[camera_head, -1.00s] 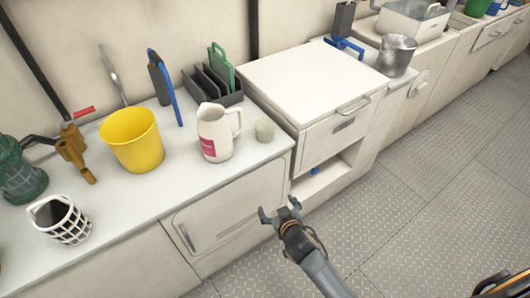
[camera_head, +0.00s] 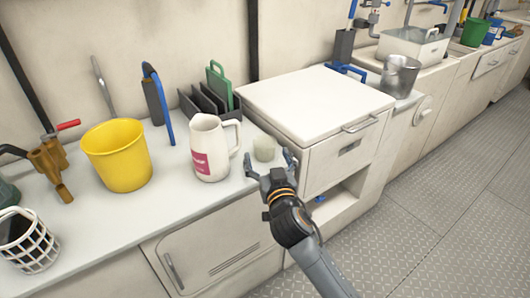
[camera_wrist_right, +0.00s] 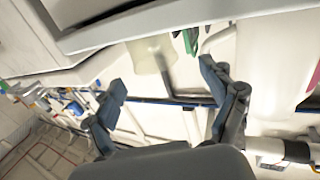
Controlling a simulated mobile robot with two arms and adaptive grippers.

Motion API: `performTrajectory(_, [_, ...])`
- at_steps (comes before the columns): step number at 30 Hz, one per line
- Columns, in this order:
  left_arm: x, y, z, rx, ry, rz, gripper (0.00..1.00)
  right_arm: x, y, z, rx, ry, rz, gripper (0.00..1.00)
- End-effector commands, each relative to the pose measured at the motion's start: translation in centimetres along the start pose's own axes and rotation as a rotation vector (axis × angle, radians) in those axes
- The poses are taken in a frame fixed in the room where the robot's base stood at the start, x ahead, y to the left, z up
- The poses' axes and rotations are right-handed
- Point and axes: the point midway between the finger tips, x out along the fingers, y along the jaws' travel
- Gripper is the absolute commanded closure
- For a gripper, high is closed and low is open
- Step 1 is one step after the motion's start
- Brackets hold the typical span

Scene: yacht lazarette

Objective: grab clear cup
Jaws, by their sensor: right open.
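The clear cup (camera_head: 264,148) is a small pale, see-through cup standing upright on the white counter, between the pitcher and the raised white cabinet. My right gripper (camera_head: 270,165) is open and empty at the counter's front edge, just in front of the cup, its fingers pointing toward it. In the right wrist view the cup (camera_wrist_right: 150,54) shows beyond and between the spread fingers (camera_wrist_right: 163,80). I cannot tell whether any finger touches it. My left gripper is not in view.
A white pitcher (camera_head: 209,150) with a pink label stands close left of the cup. The white cabinet (camera_head: 318,100) rises close on its right. A dark rack (camera_head: 208,98) with a green board is behind. A yellow bucket (camera_head: 118,158) stands farther left.

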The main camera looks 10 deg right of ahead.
Motion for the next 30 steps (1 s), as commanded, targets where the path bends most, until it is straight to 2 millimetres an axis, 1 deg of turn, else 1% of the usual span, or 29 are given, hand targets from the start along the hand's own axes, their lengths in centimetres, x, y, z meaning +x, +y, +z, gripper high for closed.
performTrajectory(1, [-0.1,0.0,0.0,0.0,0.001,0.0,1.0,0.6,0.0,0.0,-0.001,0.001,0.0,0.16])
performTrajectory(7, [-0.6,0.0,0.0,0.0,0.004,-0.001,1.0,1.9,0.2,-0.1,-0.002,0.001,0.0,0.16])
performTrajectory(12, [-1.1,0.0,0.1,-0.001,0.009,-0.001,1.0,4.5,0.9,-0.2,-0.003,0.002,0.001,0.16])
performTrajectory(15, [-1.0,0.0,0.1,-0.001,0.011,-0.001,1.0,5.7,0.8,-0.1,-0.002,0.0,-0.001,0.16])
performTrajectory(18, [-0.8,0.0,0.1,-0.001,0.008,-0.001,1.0,6.3,0.8,-0.1,0.0,0.0,-0.001,0.16])
performTrajectory(24, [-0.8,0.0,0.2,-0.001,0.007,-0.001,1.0,6.4,0.8,-0.1,0.0,-0.001,-0.001,0.16])
performTrajectory(25, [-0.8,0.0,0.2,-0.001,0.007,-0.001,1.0,6.4,0.7,-0.1,0.0,-0.001,-0.001,0.18])
performTrajectory(26, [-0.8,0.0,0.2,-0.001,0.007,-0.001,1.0,6.4,0.8,-0.1,0.0,-0.001,-0.001,0.24])
performTrajectory(27, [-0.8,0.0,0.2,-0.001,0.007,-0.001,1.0,6.4,0.8,-0.1,0.0,-0.001,-0.001,0.32])
performTrajectory(29, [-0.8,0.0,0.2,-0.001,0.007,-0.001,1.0,6.3,0.8,-0.1,0.0,0.0,-0.001,0.45])
performTrajectory(30, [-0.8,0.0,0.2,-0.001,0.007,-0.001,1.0,6.3,0.8,-0.1,0.0,-0.001,-0.001,0.53])
